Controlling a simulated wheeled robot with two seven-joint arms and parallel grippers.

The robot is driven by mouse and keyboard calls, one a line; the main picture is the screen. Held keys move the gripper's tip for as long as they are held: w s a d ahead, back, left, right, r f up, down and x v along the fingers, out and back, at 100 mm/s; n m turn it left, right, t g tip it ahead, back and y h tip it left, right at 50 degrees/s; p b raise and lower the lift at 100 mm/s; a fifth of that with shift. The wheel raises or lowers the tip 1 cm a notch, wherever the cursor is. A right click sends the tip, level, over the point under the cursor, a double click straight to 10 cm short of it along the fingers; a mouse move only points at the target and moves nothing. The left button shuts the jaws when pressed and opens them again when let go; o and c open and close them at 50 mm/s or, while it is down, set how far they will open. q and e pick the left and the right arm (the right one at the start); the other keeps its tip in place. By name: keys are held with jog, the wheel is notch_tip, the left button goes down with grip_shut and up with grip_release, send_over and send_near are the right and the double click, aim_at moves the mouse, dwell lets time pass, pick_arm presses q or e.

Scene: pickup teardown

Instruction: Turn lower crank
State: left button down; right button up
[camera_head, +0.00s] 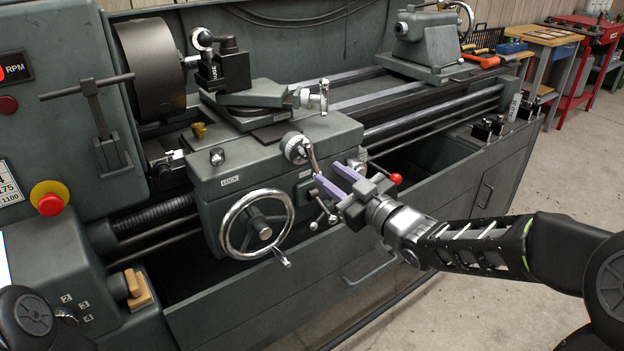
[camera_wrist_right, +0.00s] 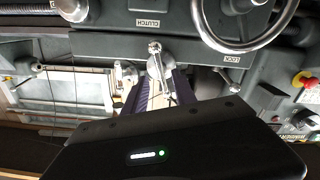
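The grey lathe carriage (camera_head: 278,190) stands in the middle of the head view. The lower crank (camera_head: 297,148) is a silver hub with a short arm slanting down to the right, on the carriage's front. My right gripper (camera_head: 328,180) is in front of the carriage, close to the crank arm's lower end. Its two purple fingers are apart. In the right wrist view, part of a silver crank or lever (camera_wrist_right: 155,48) shows between and beyond the fingers (camera_wrist_right: 156,90); contact cannot be told. My left gripper is not in view.
A large chrome handwheel (camera_head: 256,224) is left of the gripper. A red-knobbed lever (camera_head: 396,178) is close on its right. A smaller upper crank (camera_head: 322,96) sits above. The tailstock (camera_head: 427,40) is at the back. Open floor lies at the right.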

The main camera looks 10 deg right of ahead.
aim_at(315, 162)
jog(key=shift+r, duration=0.25)
jog(key=shift+x, duration=3.95)
jog(key=shift+a, duration=0.1)
jog(key=shift+c, duration=0.2)
grip_shut()
